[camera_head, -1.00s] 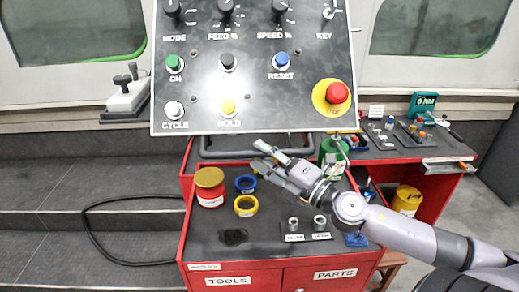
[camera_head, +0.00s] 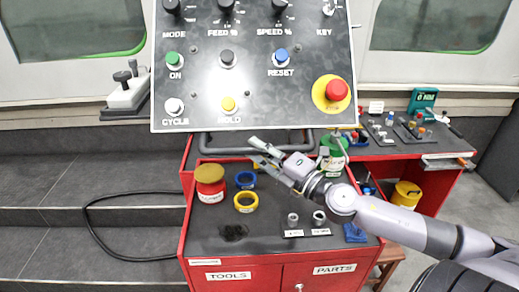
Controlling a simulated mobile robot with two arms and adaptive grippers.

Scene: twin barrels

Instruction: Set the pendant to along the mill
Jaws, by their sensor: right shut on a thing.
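The pendant (camera_head: 245,80) is a dark panel with knobs, coloured buttons and a red stop button on yellow. It hangs large in the upper middle, its face toward me. A dark tube handle (camera_head: 208,150) runs under its lower edge. My right gripper (camera_head: 253,150) reaches in from the lower right, its two fingers on either side of the handle's lower bar; it appears shut on it. The mill (camera_head: 60,85) is the pale machine with green-edged windows behind, partly hidden by the pendant. My left gripper is not in view.
A red tool cart (camera_head: 230,255) below holds a red jar (camera_head: 210,190), tape rolls (camera_head: 246,202), small metal parts and a green container (camera_head: 333,160). A red bench (camera_head: 430,155) is at right. A black cable (camera_head: 92,232) loops on the left floor, otherwise clear.

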